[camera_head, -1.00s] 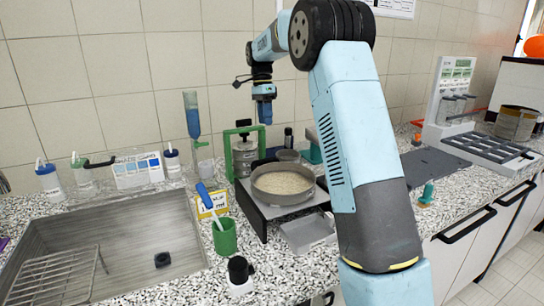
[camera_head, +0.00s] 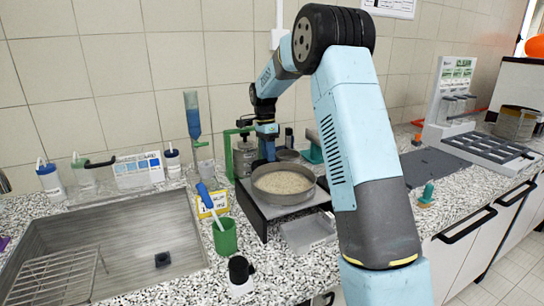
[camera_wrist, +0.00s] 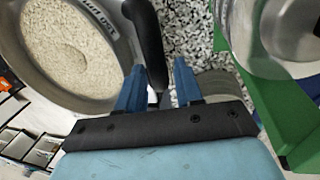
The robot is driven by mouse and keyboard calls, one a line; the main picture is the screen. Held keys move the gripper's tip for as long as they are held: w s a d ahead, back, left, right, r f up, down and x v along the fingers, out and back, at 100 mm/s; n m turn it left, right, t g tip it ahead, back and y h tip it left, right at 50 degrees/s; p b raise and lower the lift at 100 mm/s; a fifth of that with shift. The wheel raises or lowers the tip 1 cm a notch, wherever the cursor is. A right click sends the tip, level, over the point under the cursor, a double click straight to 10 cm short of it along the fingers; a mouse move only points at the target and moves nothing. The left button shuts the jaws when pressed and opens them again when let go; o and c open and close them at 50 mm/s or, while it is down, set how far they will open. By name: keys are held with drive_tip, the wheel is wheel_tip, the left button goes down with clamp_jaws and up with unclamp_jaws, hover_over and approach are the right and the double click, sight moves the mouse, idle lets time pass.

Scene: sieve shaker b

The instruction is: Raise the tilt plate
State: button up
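A dark plate (camera_head: 254,208) on the counter carries a round metal sieve pan (camera_head: 284,192) of pale grains; I take this to be the tilt plate, lying about level. The pan (camera_wrist: 68,50) fills the upper left of the wrist view. A black curved bar or handle (camera_wrist: 148,40) stands beside the pan, its lower end between my blue fingers. My gripper (camera_wrist: 160,85) is open, with nothing visibly clamped. In the head view my gripper (camera_head: 267,152) is low behind the pan, its fingertips mostly hidden. Contact with the bar cannot be told.
A green stand (camera_head: 240,150) holding a clear vessel is close to my gripper, seen right in the wrist view (camera_wrist: 275,85). A green cup (camera_head: 225,238) and a grey tray (camera_head: 308,232) are in front. The sink (camera_head: 150,225) is left. My arm hides counter to the right.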

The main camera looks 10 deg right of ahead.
drive_tip(key=shift+s+f, duration=0.1)
drive_tip(key=shift+f, duration=0.45)
drive_tip(key=shift+r, duration=0.15)
clamp_jaws()
